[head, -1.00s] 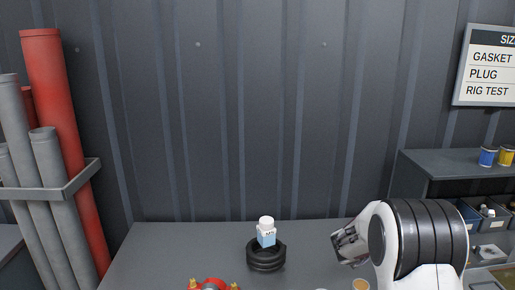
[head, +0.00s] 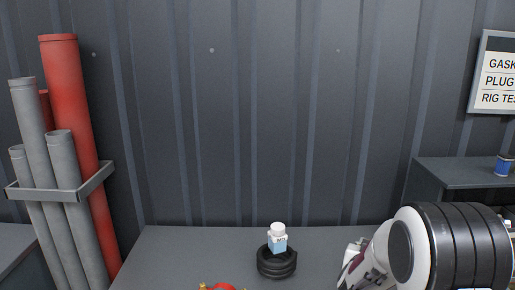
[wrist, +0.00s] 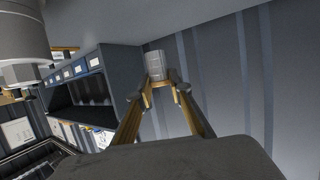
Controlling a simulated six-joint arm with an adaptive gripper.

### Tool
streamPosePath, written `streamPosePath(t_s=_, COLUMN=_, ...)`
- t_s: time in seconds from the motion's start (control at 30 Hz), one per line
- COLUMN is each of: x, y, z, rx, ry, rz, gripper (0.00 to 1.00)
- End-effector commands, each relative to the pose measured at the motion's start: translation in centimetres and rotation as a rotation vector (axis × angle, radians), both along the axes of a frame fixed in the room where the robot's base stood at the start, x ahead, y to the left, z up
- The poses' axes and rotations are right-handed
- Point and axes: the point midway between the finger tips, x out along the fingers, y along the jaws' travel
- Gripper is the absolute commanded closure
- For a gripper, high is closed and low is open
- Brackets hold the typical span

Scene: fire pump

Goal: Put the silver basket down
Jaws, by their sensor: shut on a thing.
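My gripper (wrist: 163,86) shows in the wrist view with its two fingers closed in on the silver basket (wrist: 155,64). The basket is a small light-grey cylinder at the fingertips, and its near end is partly hidden by them. In the head view my arm stands at the lower right. The fingers and the basket cannot be made out there. I cannot tell from these frames whether the basket touches any surface.
A grey bench (head: 190,250) carries a black ring stack (head: 277,264) with a white-capped bottle (head: 278,238) on it. A red part (head: 222,286) shows at the bottom edge. A shelf unit (head: 465,172) stands at right, with blue-fronted bins (wrist: 80,68) in the wrist view.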

Motion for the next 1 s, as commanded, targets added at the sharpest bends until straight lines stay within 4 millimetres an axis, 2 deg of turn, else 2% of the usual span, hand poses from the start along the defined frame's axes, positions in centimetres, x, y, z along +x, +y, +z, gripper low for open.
streamPosePath(t_s=0.37, x=-2.2, y=6.5, z=-0.6, rx=0.000, ry=0.001, rz=0.210, gripper=0.95)
streamPosePath(t_s=0.73, x=-6.0, y=13.2, z=-0.6, rx=-0.001, ry=0.000, rz=0.427, gripper=0.95)
streamPosePath(t_s=0.83, x=-6.7, y=14.4, z=-0.1, rx=0.000, ry=-0.002, rz=0.458, gripper=0.95)
streamPosePath(t_s=1.0, x=-6.7, y=14.9, z=0.8, rx=0.000, ry=-0.001, rz=0.466, gripper=0.95)
